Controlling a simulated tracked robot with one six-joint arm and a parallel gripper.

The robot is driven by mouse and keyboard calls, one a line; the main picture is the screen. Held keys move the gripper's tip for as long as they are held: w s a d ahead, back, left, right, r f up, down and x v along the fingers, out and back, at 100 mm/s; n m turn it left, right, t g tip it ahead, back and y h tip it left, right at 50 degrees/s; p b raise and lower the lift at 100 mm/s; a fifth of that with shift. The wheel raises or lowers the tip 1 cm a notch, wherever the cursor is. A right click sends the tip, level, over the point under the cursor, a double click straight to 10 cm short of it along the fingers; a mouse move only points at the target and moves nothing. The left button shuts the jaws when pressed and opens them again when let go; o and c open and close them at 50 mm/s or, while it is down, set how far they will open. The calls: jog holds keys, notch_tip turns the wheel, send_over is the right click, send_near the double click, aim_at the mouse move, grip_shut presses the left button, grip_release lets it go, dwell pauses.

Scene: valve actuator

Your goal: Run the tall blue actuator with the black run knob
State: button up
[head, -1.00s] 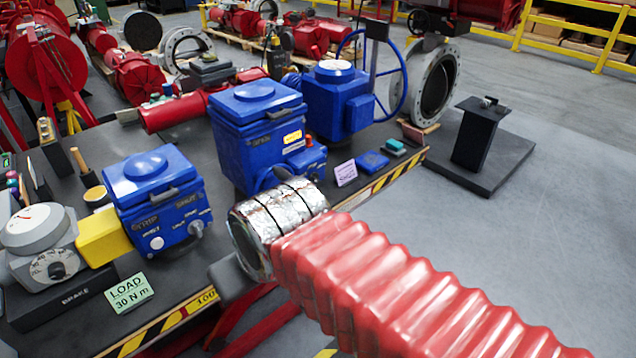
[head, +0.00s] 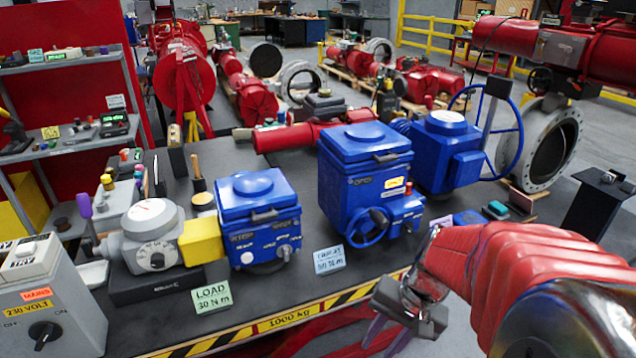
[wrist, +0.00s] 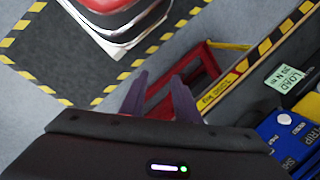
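The tall blue actuator (head: 352,168) stands upright at the middle of the bench in the head view. A blue handwheel (head: 366,236) is low on its front. A dark round knob (head: 378,217) shows beside the wheel; I cannot tell its marking. A red button (head: 408,187) and a yellow label are on its right side. My gripper (head: 388,336) is in front of the bench edge, below and right of the actuator, apart from it. In the wrist view my gripper (wrist: 159,80) has its two purple fingers apart with nothing between them.
A shorter blue actuator (head: 258,225) is coupled by a yellow piece to a grey brake with a dial (head: 150,230). A green LOAD card (head: 211,296) and a pale blue card (head: 329,260) stand near the striped front edge. A grey mains box (head: 45,310) is at lower left.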

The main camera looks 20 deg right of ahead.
notch_tip(320, 180, down, 4)
jog(key=w+d+m+t+y, duration=0.2)
jog(key=d+m+t+y, duration=0.15)
jog(key=m, duration=0.25)
jog(key=m+t+h, duration=0.6)
jog(key=m+t, duration=0.6)
jog(key=t, duration=0.1)
send_near(410, 232)
jog(key=s, duration=0.6)
jog(key=shift+d+n, duration=0.15)
jog(key=shift+n, duration=0.15)
jog(key=shift+w, duration=0.15)
jog(key=w, duration=1.3)
jog(key=shift+w+a+f, duration=0.1)
jog(key=shift+w+a, duration=0.15)
jog(key=shift+w, duration=0.05)
jog(key=shift+c, duration=0.4)
